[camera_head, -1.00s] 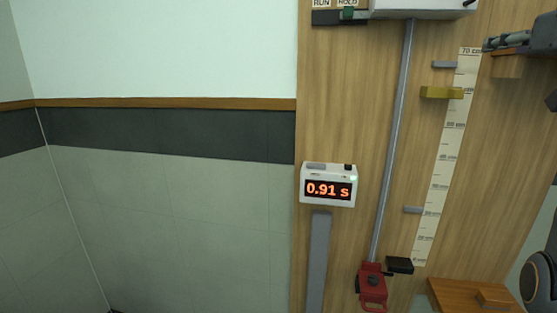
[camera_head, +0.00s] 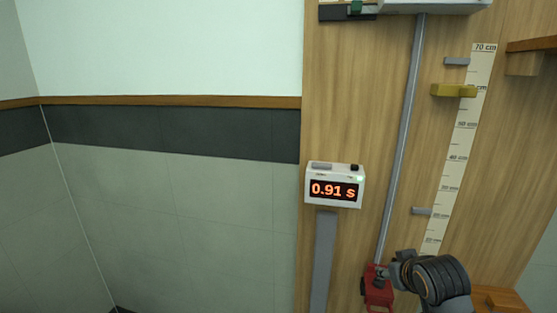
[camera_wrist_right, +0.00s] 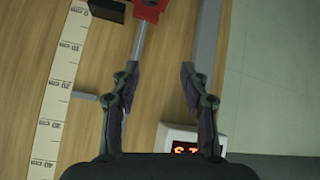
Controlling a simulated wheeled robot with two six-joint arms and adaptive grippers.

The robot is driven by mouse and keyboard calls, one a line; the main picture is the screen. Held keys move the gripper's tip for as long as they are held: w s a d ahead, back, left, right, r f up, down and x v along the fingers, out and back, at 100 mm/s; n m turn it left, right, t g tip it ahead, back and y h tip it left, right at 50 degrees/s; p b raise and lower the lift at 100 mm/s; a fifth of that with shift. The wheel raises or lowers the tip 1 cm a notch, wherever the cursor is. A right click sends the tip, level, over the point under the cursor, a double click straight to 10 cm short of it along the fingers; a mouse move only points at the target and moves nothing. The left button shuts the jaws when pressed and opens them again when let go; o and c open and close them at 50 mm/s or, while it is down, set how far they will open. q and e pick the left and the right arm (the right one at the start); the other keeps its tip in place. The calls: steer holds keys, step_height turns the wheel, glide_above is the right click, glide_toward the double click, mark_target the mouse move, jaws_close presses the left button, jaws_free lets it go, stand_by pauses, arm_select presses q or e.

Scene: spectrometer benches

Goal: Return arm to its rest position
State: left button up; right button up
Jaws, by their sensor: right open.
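In the right wrist view my right gripper (camera_wrist_right: 159,75) has its two dark fingers spread apart with nothing between them. Behind the fingers are the wooden board, the metal rod and the red block (camera_wrist_right: 148,8). In the head view a dark ringed part of my arm (camera_head: 437,280) is at the lower right, in front of the board's lower end. It partly covers the red block (camera_head: 376,290) at the foot of the rod. The right fingertips cannot be made out clearly in the head view. My left gripper is in neither view.
The wooden board (camera_head: 345,110) carries a timer (camera_head: 334,186) reading 0.91 s, a slanted metal rod (camera_head: 402,140), a centimetre scale (camera_head: 465,140) and a yellow marker (camera_head: 453,90). A wooden ledge (camera_head: 533,45) juts out at upper right. The wall area at left is clear.

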steer(key=s+a+f+g, duration=0.2)
steer(key=s+f+g, duration=0.1)
steer(key=s+f, duration=0.8)
steer(key=s+a+f+g, duration=0.2)
steer(key=s+f, duration=0.7)
steer(key=s, duration=0.3)
step_height(320, 180, down, 26)
steer(key=s+d+g+b, duration=0.2)
steer(key=b, duration=0.1)
steer(key=s+d+f+g+b, duration=0.1)
steer(key=s+f+b, duration=0.2)
steer(key=s+f, duration=1.7)
step_height(320, 180, down, 3)
steer(key=shift+d+r+m+y, duration=0.15)
steer(key=shift+d+m+y, duration=0.15)
